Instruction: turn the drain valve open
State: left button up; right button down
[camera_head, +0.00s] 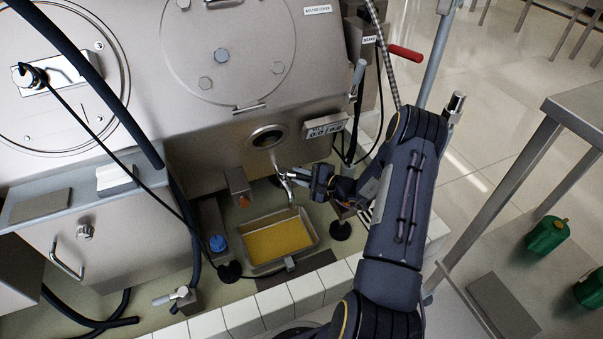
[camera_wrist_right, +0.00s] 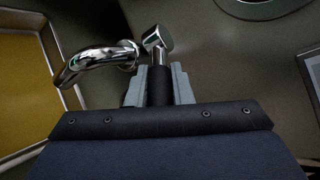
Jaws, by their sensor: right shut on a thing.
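The drain valve (camera_head: 287,186) is a chrome tap with a curved spout, low on the front of the steel machine, above a shallow tray (camera_head: 254,268) holding yellow liquid. In the right wrist view its curved spout (camera_wrist_right: 88,62) points left, and its lever ends in a dark grip (camera_wrist_right: 159,88). My right gripper (camera_head: 299,176) comes in from the right and is shut on this lever; in the wrist view its grey fingers (camera_wrist_right: 159,92) stand on both sides of the dark grip. The valve's inner position is hidden. My left gripper is not in view.
A small digital display (camera_head: 325,126) sits just above and right of the valve. A red brake handle (camera_head: 405,53) sticks out at the upper right. A blue knob (camera_head: 218,243) is left of the tray. White tiles (camera_head: 275,298) edge the front.

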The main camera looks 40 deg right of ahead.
dwell(0.4)
jog(key=c, duration=1.3)
grip_release()
